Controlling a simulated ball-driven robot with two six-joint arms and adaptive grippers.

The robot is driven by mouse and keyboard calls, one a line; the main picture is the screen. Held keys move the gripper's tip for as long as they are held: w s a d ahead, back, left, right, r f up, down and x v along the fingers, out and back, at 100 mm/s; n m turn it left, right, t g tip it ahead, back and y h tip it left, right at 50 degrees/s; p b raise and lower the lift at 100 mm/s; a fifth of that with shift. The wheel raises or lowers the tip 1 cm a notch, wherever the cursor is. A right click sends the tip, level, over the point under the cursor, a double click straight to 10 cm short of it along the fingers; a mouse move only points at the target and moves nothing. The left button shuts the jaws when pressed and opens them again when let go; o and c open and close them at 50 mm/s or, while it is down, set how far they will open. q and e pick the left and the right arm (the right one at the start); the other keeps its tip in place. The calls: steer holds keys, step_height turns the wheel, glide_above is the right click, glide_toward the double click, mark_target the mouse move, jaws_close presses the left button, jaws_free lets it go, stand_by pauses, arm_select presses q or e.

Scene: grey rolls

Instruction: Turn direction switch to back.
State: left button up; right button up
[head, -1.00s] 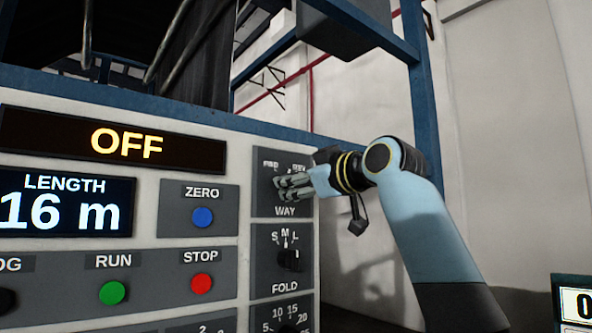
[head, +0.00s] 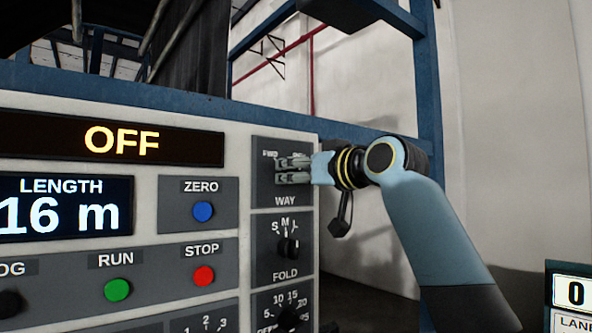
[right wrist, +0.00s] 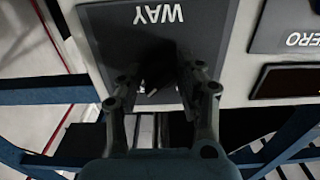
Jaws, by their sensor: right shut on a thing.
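The direction switch is the knob on the grey WAY panel (head: 285,201), at the upper right of the console, with FWD and a partly covered label above it. In the head view my right gripper (head: 279,170) reaches in from the right and its fingers cover the knob. In the right wrist view the dark knob (right wrist: 160,72) sits between the two fingers of the right gripper (right wrist: 165,85), which is shut on it. A small white mark shows on the knob, but I cannot tell which way it points. My left gripper is out of view.
The FOLD knob (head: 288,248) is just below, with another dial (head: 289,318) under it. The ZERO (head: 203,211), STOP (head: 204,276) and RUN (head: 117,289) buttons are to the left. The display (head: 122,140) reads OFF. A blue frame post (head: 429,110) stands behind my arm.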

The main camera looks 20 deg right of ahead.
steer(key=shift+f, duration=0.15)
steer(key=o, duration=1.2)
steer(key=shift+c, duration=0.2)
steer(key=v, duration=1.2)
